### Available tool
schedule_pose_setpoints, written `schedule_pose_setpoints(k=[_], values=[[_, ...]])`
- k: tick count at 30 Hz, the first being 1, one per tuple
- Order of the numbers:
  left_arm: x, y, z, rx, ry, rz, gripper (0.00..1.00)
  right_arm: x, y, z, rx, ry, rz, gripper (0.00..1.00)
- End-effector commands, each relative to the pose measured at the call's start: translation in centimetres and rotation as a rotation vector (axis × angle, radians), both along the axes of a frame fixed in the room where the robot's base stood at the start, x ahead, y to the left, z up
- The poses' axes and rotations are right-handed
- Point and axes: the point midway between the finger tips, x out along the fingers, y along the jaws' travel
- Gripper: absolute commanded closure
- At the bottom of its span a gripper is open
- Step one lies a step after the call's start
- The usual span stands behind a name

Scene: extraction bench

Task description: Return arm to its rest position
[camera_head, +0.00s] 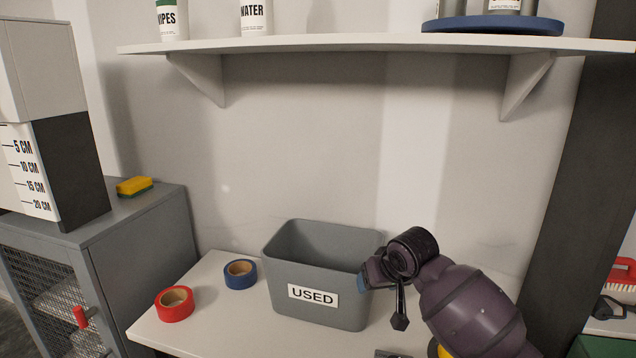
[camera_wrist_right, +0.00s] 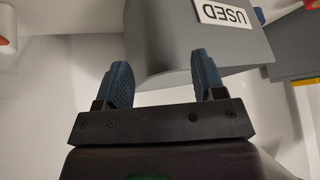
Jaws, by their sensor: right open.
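My right gripper (camera_wrist_right: 163,82) is open in the right wrist view, with two blue fingers spread apart and nothing between them. In the head view my right arm comes in from the lower right, and the right gripper (camera_head: 368,276) is beside the right side of a grey bin (camera_head: 280,283) labelled USED. The bin stands on the white bench and also shows in the right wrist view (camera_wrist_right: 180,22), beyond the fingers. I cannot tell whether the gripper touches the bin. My left gripper is not in view.
A red tape roll (camera_head: 174,305) and a blue tape roll (camera_head: 240,274) lie left of the bin on the white bench (camera_head: 215,325). A shelf (camera_head: 380,43) with bottles hangs above. A grey cabinet (camera_head: 140,240) with a yellow sponge (camera_head: 134,186) stands left. A dark post (camera_head: 575,170) rises right.

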Motion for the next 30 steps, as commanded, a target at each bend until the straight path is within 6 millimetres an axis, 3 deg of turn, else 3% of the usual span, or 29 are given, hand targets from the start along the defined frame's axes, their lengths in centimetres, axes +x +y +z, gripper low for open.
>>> schedule_pose_setpoints(k=[7,14,23,30], values=[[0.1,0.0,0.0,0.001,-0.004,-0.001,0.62,0.8,0.5,0.6,0.051,-0.358,0.093,0.37],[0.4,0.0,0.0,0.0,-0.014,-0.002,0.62,-2.0,-1.4,-2.1,0.05,-0.633,0.109,0.37],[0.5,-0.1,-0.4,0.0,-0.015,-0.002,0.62,-9.1,-5.8,-8.0,-0.009,-0.81,0.045,0.37],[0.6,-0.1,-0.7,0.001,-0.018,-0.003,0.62,-16.7,-9.6,-14.0,-0.063,-0.79,-0.042,0.37]])
